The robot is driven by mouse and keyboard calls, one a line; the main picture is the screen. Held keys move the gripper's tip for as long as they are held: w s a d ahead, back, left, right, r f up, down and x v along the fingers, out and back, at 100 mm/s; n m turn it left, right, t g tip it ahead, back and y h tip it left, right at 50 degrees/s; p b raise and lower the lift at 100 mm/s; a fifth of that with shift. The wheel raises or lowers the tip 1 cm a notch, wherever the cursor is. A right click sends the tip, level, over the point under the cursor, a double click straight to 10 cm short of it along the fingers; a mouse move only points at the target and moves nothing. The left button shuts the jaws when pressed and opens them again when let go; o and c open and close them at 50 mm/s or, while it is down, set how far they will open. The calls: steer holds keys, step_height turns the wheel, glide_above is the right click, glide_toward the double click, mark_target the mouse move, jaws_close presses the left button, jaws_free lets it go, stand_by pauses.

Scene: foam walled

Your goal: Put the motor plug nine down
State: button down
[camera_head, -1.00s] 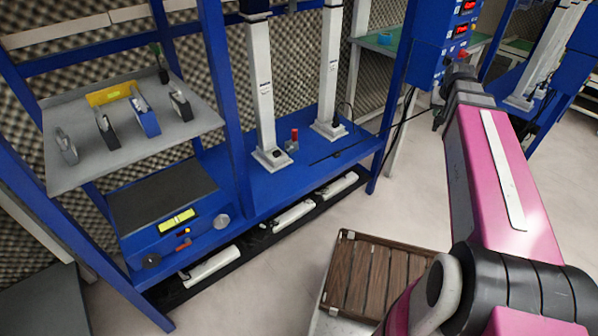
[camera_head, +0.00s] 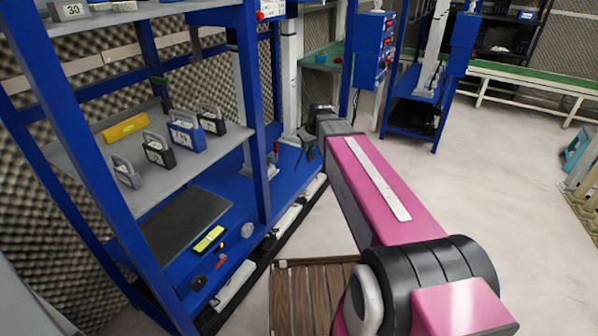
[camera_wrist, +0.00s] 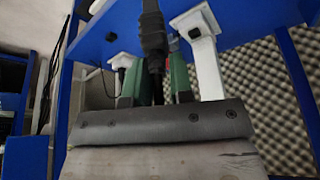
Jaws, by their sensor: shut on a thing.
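The motor plug (camera_wrist: 153,35) is a black ribbed connector with a thin dark lead. In the wrist view it stands between the two green fingers of my gripper (camera_wrist: 156,78), which is shut on it. In the head view my gripper (camera_head: 308,150) is at the end of my pink arm, near the far end of the blue bench (camera_head: 233,187) and in front of a white column. The plug cannot be made out there. In the wrist view the blue bench surface (camera_wrist: 240,20) and white columns appear behind the plug. Whether the plug touches anything cannot be told.
A grey shelf (camera_head: 150,190) holds several weights and a yellow block (camera_head: 125,128). A wooden slatted crate (camera_head: 310,290) lies on the floor by my arm. The floor (camera_head: 480,170) to the right is open.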

steer(key=a+f+n+g+y, duration=0.1)
steer(key=a+f+n+g, duration=0.1)
steer(key=a+f+n, duration=0.55)
steer(key=shift+m, duration=0.95)
steer(key=shift+w+a+f, duration=0.25)
steer(key=shift+w+f, duration=1.55)
steer(key=shift+f, duration=0.25)
steer(key=shift+w+a+f, duration=0.2)
steer(key=shift+w+f, duration=1.6)
steer(key=shift+f, duration=0.3)
steer(key=shift+w+a+f, duration=0.25)
steer(key=shift+w+f, duration=1.55)
steer(key=shift+f, duration=0.25)
steer(key=c, duration=1)
jaws_free()
steer(key=shift+f, duration=0.1)
steer(key=v, duration=1.2)
steer(key=s+d+f+m+h, duration=0.1)
steer(key=s+d+m, duration=0.2)
steer(key=s, duration=0.6)
steer(key=s+d+f+m+g+h, duration=0.1)
steer(key=s+d+m, duration=0.3)
steer(key=s, duration=0.6)
steer(key=s+d+f+m+h, duration=0.1)
steer(key=s+d+m, duration=0.3)
steer(key=s, duration=0.6)
steer(key=d, duration=0.2)
steer(key=shift+s+d+f+g, duration=0.15)
steer(key=shift+d+f+g, duration=0.2)
steer(key=shift+g, duration=0.05)
